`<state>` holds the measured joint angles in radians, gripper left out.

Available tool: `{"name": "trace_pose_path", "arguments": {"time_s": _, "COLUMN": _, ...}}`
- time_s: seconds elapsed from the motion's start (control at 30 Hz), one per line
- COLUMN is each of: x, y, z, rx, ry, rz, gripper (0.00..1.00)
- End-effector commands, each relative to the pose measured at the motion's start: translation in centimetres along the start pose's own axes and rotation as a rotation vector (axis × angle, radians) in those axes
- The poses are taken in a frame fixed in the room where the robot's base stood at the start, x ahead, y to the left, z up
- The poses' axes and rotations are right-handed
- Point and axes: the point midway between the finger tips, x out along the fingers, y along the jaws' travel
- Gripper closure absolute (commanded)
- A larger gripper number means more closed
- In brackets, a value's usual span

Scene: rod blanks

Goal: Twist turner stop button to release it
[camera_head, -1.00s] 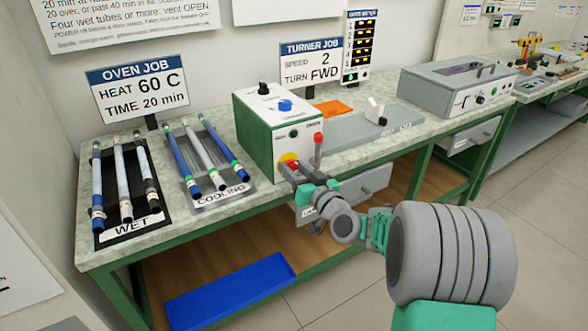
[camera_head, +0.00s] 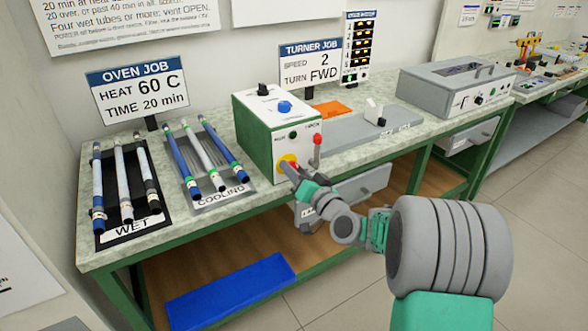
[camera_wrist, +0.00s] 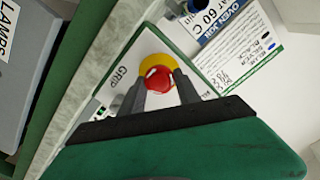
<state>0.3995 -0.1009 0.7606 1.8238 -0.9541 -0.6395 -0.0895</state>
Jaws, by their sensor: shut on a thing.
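The turner (camera_head: 270,130) is a green and white box on the bench, with a blue knob and a black knob on top. Its stop button is red on a yellow round base on the front face. In the wrist view the red stop button (camera_wrist: 158,79) sits between my two finger tips, with the yellow base (camera_wrist: 157,63) behind it. My gripper (camera_head: 293,170) is shut on the button at the lower front of the turner; it also shows in the wrist view (camera_wrist: 158,90). In the head view my fingers hide most of the red cap.
A red-tipped lever (camera_head: 317,142) stands right beside the button. The wet rack (camera_head: 160,222) and cooling rack (camera_head: 212,196) hold tubes at left. A grey drawer (camera_head: 365,185) juts below the bench. A grey box (camera_head: 455,85) stands at right.

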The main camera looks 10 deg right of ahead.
Motion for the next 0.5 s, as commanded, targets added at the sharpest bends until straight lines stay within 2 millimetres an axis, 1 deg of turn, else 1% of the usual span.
{"name": "trace_pose_path", "arguments": {"time_s": 0.03, "x": 0.08, "y": -0.1, "z": -0.27, "rx": 0.032, "ry": 0.003, "rz": -0.001, "gripper": 1.0}}
{"name": "trace_pose_path", "arguments": {"time_s": 0.2, "x": 0.09, "y": -0.11, "z": -0.31, "rx": 0.152, "ry": 0.003, "rz": -0.002, "gripper": 1.0}}
{"name": "trace_pose_path", "arguments": {"time_s": 0.5, "x": 0.11, "y": -0.07, "z": -0.31, "rx": 0.281, "ry": 0.004, "rz": -0.003, "gripper": 1.0}}
